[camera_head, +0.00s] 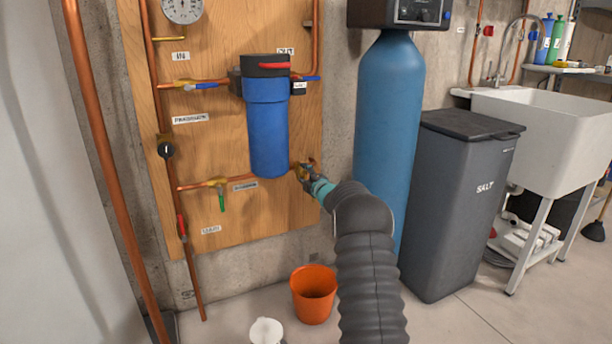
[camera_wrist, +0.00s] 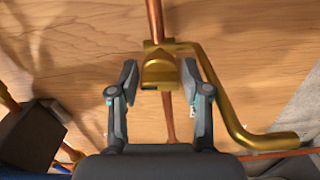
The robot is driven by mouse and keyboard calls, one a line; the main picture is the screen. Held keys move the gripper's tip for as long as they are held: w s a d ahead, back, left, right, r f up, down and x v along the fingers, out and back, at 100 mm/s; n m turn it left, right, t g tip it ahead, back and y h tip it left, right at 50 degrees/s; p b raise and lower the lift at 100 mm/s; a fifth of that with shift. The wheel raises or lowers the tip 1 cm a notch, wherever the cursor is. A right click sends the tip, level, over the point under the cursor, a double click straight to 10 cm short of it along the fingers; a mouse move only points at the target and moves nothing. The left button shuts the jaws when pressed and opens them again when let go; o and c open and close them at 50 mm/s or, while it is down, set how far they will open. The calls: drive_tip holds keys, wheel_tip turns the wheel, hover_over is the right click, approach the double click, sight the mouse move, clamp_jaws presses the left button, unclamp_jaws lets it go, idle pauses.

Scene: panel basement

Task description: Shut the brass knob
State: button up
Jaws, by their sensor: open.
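A brass fitting (camera_wrist: 158,70), which looks like the brass knob or its valve body, sits on a copper pipe against the wooden panel in the wrist view. My gripper (camera_wrist: 159,82) is open, with one finger on each side of this brass fitting. I cannot tell whether the fingers touch it. A bent brass tube (camera_wrist: 228,110) curves down just right of the right finger. In the head view my gripper (camera_head: 308,175) is at the panel's lower right, just right of the blue filter's bottom, and mostly hides the brass there.
The blue filter housing (camera_head: 268,125) hangs close by on the left. A green-handled valve (camera_head: 221,195) is on the lower pipe. The tall blue tank (camera_head: 388,120) and salt bin (camera_head: 460,200) stand right. An orange bucket (camera_head: 314,295) is on the floor below.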

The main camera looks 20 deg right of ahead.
drive_tip(key=c, duration=0.8)
drive_tip(key=shift+d, duration=0.15)
drive_tip(key=shift+c, duration=0.2)
